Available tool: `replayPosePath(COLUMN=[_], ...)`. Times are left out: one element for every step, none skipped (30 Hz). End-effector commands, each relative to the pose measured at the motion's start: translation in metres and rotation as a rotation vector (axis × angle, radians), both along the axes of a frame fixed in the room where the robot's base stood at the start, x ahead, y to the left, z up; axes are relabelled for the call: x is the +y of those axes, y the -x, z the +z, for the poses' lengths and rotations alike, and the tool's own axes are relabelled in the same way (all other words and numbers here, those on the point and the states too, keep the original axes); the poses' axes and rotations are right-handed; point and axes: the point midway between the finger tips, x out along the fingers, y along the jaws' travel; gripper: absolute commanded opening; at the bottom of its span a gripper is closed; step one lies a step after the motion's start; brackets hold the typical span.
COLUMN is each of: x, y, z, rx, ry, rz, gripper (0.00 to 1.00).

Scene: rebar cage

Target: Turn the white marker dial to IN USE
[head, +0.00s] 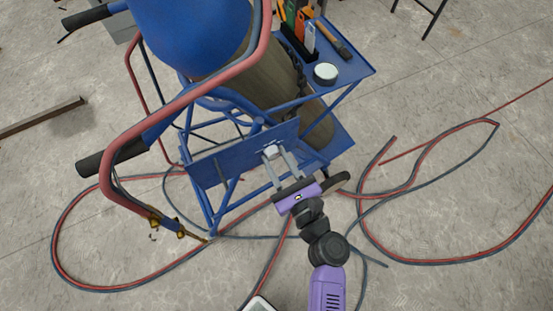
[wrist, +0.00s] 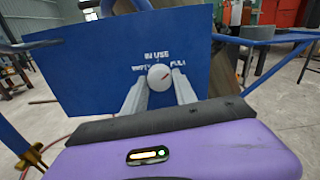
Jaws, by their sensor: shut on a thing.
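The white marker dial (wrist: 158,79) sits on the blue panel (wrist: 85,78), below the words IN USE, with EMPTY to its left and FULL to its right. A small red mark on its face appears to slant to the upper right, toward FULL. In the head view the dial (head: 271,151) is small, on the front plate of the blue cart (head: 225,160). My gripper (head: 272,154) reaches it from the front, with one finger on each side. It is shut on the dial. The fingertips partly hide the dial's sides.
The cart carries a blue cylinder (head: 190,35) and a tool shelf (head: 345,70). A red-and-grey hose (head: 75,273) loops over the concrete floor on both sides. A brass torch (head: 165,222) hangs at the cart's left. A steel beam (head: 40,118) lies far left.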

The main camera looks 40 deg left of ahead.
Motion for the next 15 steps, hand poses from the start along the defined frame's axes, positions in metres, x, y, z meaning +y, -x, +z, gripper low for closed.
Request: replayPosePath(x=[-0.0006, -0.0007, -0.0008, -0.0008, -0.0008, -0.0008, -0.0008, -0.0007, -0.0006, -0.0006, -0.0006, -0.0007, -0.0007, -0.0008, -0.0008], y=[-0.0001, -0.0002, -0.0002, -0.0002, -0.0002, -0.0001, 0.0000, 0.0001, 0.0001, 0.0001, 0.0000, -0.0001, -0.0002, -0.0002, -0.0004], z=[-0.0030, -0.0030, -0.0036, -0.0039, -0.0039, -0.0041, -0.0044, -0.0045, -0.0044, -0.0045, -0.0047, -0.0043, -0.0044, -0.0047, -0.0043], rx=[-0.029, -0.050, -0.078, -0.102, -0.125, -0.160, -0.184, -0.211, -0.247, -0.272, -0.300, -0.335, -0.362, -0.388, -0.423], ry=[0.011, 0.018, 0.031, 0.041, 0.051, 0.065, 0.075, 0.086, 0.101, 0.111, 0.123, 0.137, 0.149, 0.159, 0.174], rz=[-0.001, -0.001, -0.001, -0.001, -0.002, -0.001, -0.001, -0.001, -0.001, -0.001, 0.000, -0.001, -0.001, 0.000, -0.001], gripper=[0.00, 0.00, 0.00, 0.00, 0.00, 0.00, 0.00, 0.00, 0.00, 0.00, 0.00, 0.00, 0.00, 0.00, 0.00])
